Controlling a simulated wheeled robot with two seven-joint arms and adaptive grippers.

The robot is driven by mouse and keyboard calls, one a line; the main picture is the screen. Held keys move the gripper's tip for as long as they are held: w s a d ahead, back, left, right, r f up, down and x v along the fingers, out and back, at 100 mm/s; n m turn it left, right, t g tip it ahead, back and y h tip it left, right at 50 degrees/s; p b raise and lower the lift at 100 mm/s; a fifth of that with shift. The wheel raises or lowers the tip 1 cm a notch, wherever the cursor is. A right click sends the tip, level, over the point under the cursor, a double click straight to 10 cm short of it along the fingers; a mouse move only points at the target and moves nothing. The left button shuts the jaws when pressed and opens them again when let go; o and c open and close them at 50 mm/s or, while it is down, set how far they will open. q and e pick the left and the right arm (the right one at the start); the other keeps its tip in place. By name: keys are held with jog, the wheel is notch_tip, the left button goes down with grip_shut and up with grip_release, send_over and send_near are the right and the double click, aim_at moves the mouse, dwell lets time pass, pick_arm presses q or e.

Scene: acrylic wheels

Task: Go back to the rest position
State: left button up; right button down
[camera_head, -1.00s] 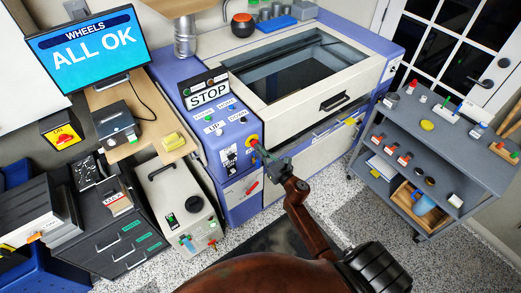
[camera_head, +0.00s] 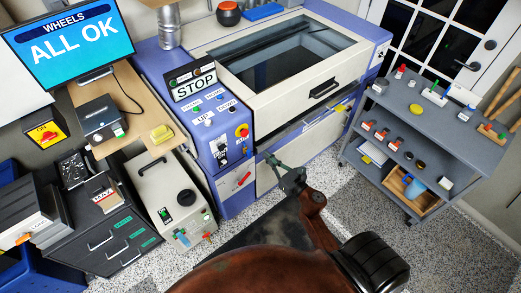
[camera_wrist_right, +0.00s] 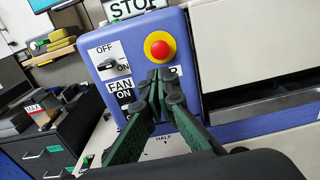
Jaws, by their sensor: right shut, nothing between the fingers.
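My right gripper (camera_head: 270,160) is shut and empty. In the head view it hangs in front of the blue and cream laser machine (camera_head: 300,100), just right of its control panel (camera_head: 215,118). In the right wrist view the closed fingers (camera_wrist_right: 160,78) point at the panel and overlap the lower edge of the red emergency button (camera_wrist_right: 160,48) with its yellow ring. I cannot tell the exact gap, but in the head view the fingers are apart from that button (camera_head: 242,131). My left gripper is not in view.
A monitor (camera_head: 72,40) reads "WHEELS ALL OK". A cream box unit (camera_head: 172,205) and a black drawer cabinet (camera_head: 115,235) stand at the left. A grey shelf cart (camera_head: 430,125) with small items stands at the right. Speckled floor between machine and cart is free.

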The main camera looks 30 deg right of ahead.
jog(key=shift+s+d, duration=0.1)
jog(key=shift+s, duration=0.6)
notch_tip(320, 180, down, 19)
jog(key=s+d+m+g+h, duration=0.2)
jog(key=s+m+g, duration=0.1)
jog(key=m, duration=0.7)
jog(key=s+f+m+g, duration=0.3)
jog(key=s+f+m, duration=0.3)
jog(key=f, duration=0.5)
jog(key=s+f+m+g, duration=0.2)
jog(key=s+f+m, duration=0.3)
jog(key=f, duration=0.6)
jog(key=s+a+f+m+g, duration=0.2)
jog(key=s+f+m, duration=0.3)
jog(key=s, duration=0.6)
jog(key=s+a+f+m+g, duration=0.2)
jog(key=s+f+m+g, duration=0.2)
jog(key=s+f, duration=0.4)
jog(key=s+a+f+m+g, duration=0.2)
jog(key=s+f+m, duration=0.3)
jog(key=s, duration=1)
jog(key=shift+s+a+f+m+g, duration=0.15)
jog(key=shift+f+m+g, duration=0.15)
jog(key=shift+f+g, duration=0.35)
